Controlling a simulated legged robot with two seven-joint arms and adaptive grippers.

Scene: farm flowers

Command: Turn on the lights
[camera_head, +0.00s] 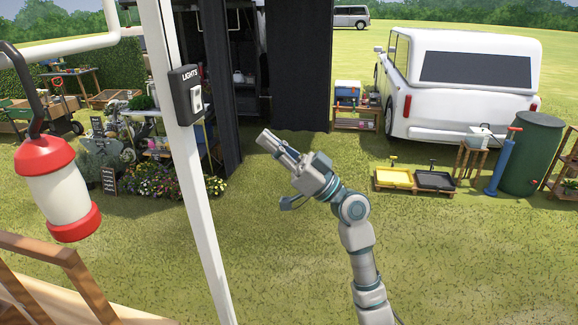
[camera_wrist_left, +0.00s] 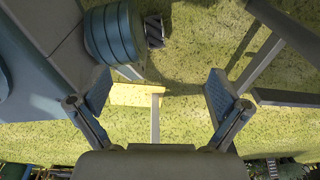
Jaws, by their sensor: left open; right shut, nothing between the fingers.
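The light switch box (camera_head: 187,95), dark with the word LIGHTS and a pale switch (camera_head: 196,99), is fixed to a white post (camera_head: 205,220) left of centre in the head view. My right gripper (camera_head: 267,139) is shut and empty, to the right of the post and lower than the switch box, with a clear gap between them. Its fingers point up and to the left. My left gripper (camera_wrist_left: 155,98) shows in the left wrist view, open, with its two fingers wide apart and nothing held between them. It is not seen in the head view.
A red and white lantern-like container (camera_head: 60,190) hangs at the left, near a wooden frame (camera_head: 50,255). Dark curtains (camera_head: 299,65) hang behind the post. A white vehicle (camera_head: 465,85) and yellow and black trays (camera_head: 394,178) stand to the right. Grass around my right arm is open.

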